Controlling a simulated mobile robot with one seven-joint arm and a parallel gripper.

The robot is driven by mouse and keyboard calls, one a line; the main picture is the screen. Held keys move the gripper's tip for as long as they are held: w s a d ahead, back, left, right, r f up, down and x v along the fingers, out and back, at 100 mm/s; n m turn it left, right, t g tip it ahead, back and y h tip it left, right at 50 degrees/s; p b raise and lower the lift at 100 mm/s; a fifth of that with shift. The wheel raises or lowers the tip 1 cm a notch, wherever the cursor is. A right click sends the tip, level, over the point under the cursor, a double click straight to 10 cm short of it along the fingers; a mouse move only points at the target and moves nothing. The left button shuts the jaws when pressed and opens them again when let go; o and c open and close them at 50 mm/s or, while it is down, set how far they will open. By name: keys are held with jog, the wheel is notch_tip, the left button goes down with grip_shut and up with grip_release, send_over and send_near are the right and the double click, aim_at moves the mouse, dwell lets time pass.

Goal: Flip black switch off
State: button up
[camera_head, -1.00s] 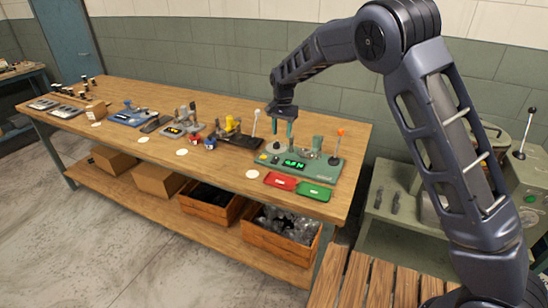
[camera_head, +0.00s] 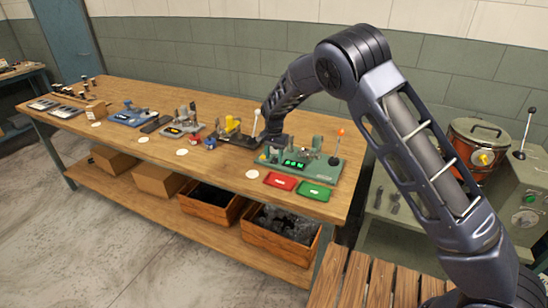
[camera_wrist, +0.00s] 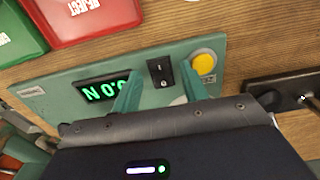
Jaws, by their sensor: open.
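The green spring coiler (camera_head: 326,174) stands near the table's right end. In the wrist view its panel (camera_wrist: 50,98) carries a lit green display (camera_wrist: 102,91) and a small black rocker switch (camera_wrist: 160,71) with white marks. I cannot tell which side of the switch is pressed. My gripper (camera_wrist: 160,78) is open and empty, its two teal fingers on either side of the switch in that view. Whether they touch the panel is unclear. In the head view my gripper (camera_head: 271,145) is low at the machine's left end, and the switch cannot be made out.
A yellow button (camera_wrist: 204,64) sits right beside the switch. The red tray (camera_head: 281,181) and green tray (camera_head: 313,190) lie in front of the machine. A black-based device (camera_wrist: 290,90) stands close by. The machine's upright lever has an orange knob (camera_head: 340,132).

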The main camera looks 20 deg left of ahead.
jog(key=shift+f, duration=0.35)
grip_shut()
jog(key=shift+w, duration=0.15)
jog(key=shift+w+g, duration=0.25)
jog(key=shift+g, duration=1.15)
